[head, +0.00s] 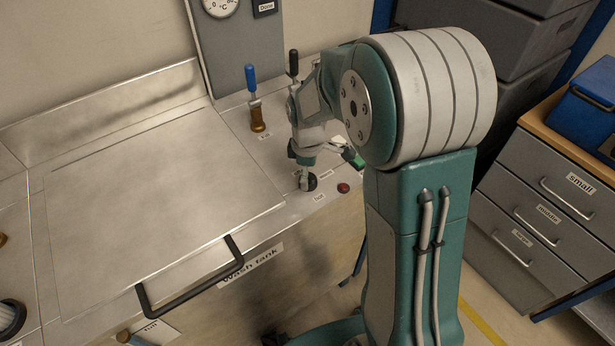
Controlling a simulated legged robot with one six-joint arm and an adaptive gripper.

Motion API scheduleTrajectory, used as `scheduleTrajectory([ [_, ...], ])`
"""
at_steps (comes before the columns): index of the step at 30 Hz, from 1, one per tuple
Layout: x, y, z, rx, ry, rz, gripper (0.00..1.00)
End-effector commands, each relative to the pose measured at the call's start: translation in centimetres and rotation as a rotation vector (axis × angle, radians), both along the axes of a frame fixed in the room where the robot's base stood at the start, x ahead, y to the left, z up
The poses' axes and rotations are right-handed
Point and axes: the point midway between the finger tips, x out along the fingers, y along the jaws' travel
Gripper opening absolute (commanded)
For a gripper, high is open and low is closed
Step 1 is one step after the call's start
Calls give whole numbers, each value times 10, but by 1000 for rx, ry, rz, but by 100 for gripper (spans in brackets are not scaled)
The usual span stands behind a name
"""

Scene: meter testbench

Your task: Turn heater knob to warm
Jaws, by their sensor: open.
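The black round knob (311,182), which appears to be the heater knob, sits on the steel bench top near its front right edge. My gripper (306,174) is open and points down at the knob. One finger's tip overlaps the knob's left side in the picture; I cannot tell whether it touches. The other finger is partly hidden behind my arm.
A red button (343,188) is right of the knob. A blue-handled valve (251,80) and a black-handled one (293,64) stand behind. The wash tank lid (150,210) with its black handle (195,290) lies left. Grey drawers (545,190) stand right.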

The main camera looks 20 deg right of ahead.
Motion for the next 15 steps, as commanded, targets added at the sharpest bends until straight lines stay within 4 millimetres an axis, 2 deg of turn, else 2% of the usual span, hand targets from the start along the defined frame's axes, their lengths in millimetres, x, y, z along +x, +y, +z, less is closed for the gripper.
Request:
scheduleTrajectory([
  [4, -1, 0, -14, 0, 1, 0, 100],
  [13, 0, 0, -17, 0, -1, 0, 100],
  [14, 0, 0, -17, 0, -1, 0, 96],
  [15, 0, 0, -17, 0, -1, 0, 78],
])
